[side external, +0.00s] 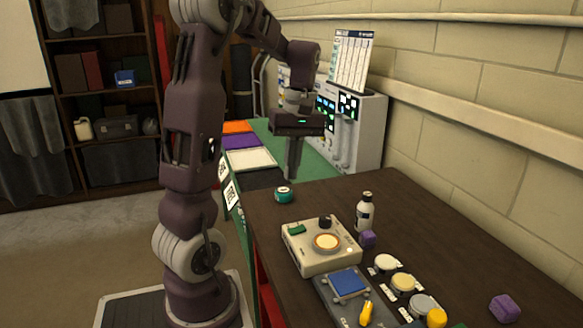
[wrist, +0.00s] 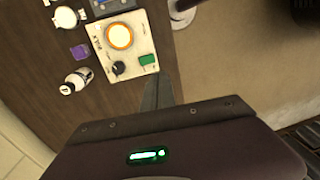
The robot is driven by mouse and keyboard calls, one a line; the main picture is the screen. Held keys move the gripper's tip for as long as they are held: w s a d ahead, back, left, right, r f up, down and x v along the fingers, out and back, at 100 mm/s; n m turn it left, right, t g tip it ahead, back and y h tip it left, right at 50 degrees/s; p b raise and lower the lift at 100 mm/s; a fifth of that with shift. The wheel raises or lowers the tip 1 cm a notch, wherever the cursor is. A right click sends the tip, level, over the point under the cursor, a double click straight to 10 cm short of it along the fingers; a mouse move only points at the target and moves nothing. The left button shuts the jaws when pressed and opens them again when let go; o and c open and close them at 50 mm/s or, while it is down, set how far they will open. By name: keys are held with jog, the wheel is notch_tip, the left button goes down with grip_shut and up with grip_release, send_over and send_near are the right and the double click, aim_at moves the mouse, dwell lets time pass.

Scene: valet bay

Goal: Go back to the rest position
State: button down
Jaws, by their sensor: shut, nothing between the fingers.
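My gripper (side external: 293,176) hangs pointing down above the far end of the dark table, its fingers together and empty. In the side view it is beyond the small teal round item (side external: 284,194) and clear of the things on the table. In the wrist view my gripper's fingers (wrist: 163,90) form one narrow grey wedge beside the beige box, with nothing held. No marker for a rest position shows in either view.
A beige box with a round lit button (side external: 326,242) stands on the dark table (side external: 455,235). Near it are a white bottle (side external: 365,212), purple blocks (side external: 504,308), a blue-topped device (side external: 347,283) and several round-topped pieces. A grey panel cabinet (side external: 362,130) stands behind my gripper.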

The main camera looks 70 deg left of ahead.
jog(key=s+d+r+m+t, duration=0.1)
jog(key=s+d+m+t, duration=0.2)
jog(key=d+m, duration=0.6)
jog(key=s+d+r+m+t, duration=0.2)
jog(key=s+d+m+t, duration=0.2)
jog(key=d+m, duration=0.5)
jog(key=s+d, duration=0.1)
jog(key=d, duration=0.4)
jog(key=shift+d, duration=0.25)
